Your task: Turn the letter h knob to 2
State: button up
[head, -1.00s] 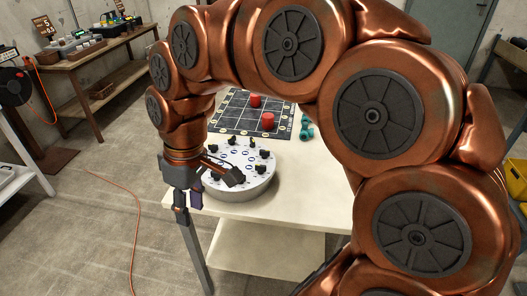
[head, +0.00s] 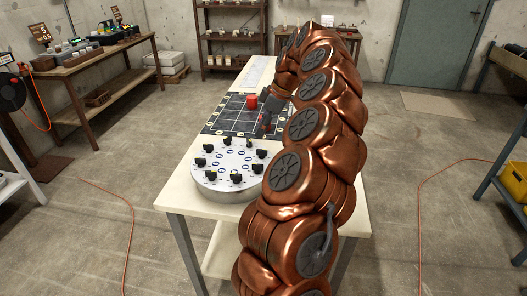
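The round pale panel (head: 229,192) stands near the front left corner of the table. Several black knobs, such as the front knob (head: 236,178), sit in a ring on its top, beside blue ring marks. The letters and numbers are too small to read, so I cannot tell which knob is h or where it points. My gripper (head: 265,128) is beyond the panel's back right side, over the right part of the dark board, apart from the front knobs. It is small and partly covered by my arm, and I cannot tell whether its fingers are open.
The dark grid board (head: 228,118) lies behind the panel, with a red cylinder (head: 252,102) on it. My arm covers much of the table's right side. A workbench (head: 88,60) with items stands at the left. An orange cable (head: 130,225) lies on the clear floor.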

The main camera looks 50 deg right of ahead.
aim_at(263, 150)
jog(key=shift+w+d+f+p, duration=0.15)
jog(key=shift+d+f, duration=0.05)
jog(key=shift+f, duration=1.25)
jog(key=shift+w+d+f+p, duration=0.2)
jog(key=shift+d+f, duration=0.05)
jog(key=shift+f, duration=1.25)
jog(key=shift+w+d+f+p, duration=0.15)
jog(key=shift+d+f, duration=0.05)
jog(key=shift+f, duration=1.25)
grip_shut()
